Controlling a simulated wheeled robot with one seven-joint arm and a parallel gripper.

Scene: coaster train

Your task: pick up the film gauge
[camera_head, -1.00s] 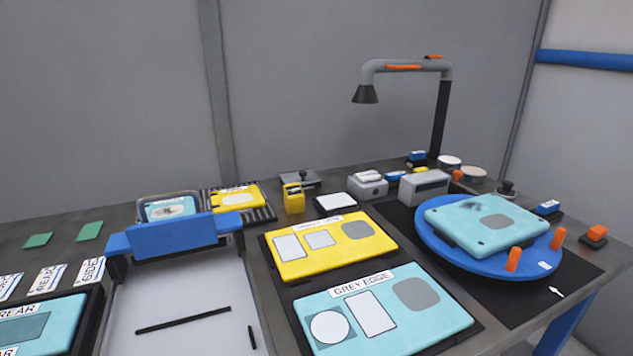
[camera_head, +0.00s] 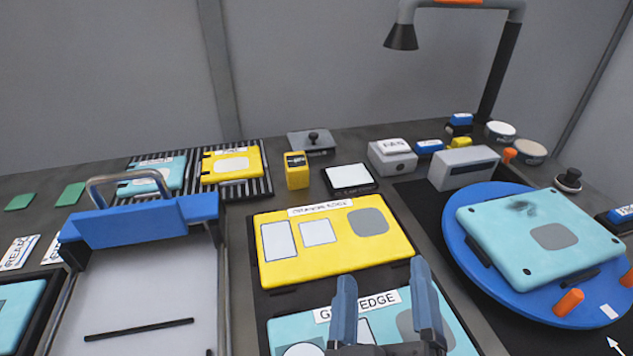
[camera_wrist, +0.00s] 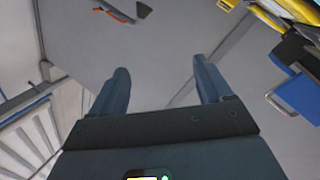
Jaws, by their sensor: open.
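A small upright yellow block with a dark display (camera_head: 297,170) stands at the back middle of the bench in the head view; it looks like the film gauge, though its label is too small to read. My gripper (camera_head: 383,276) is open and empty, low in the head view. It is in front of the yellow block and well apart from it, over the panels. In the wrist view my gripper (camera_wrist: 160,70) has nothing between its fingers.
A yellow panel (camera_head: 400,248) and a teal "GREY EDGE" panel (camera_head: 298,325) lie before the block. A white pad (camera_head: 350,177) and a grey box (camera_head: 392,160) stand right of it. A blue turntable (camera_head: 458,232) is at right, a lamp (camera_head: 497,70) behind.

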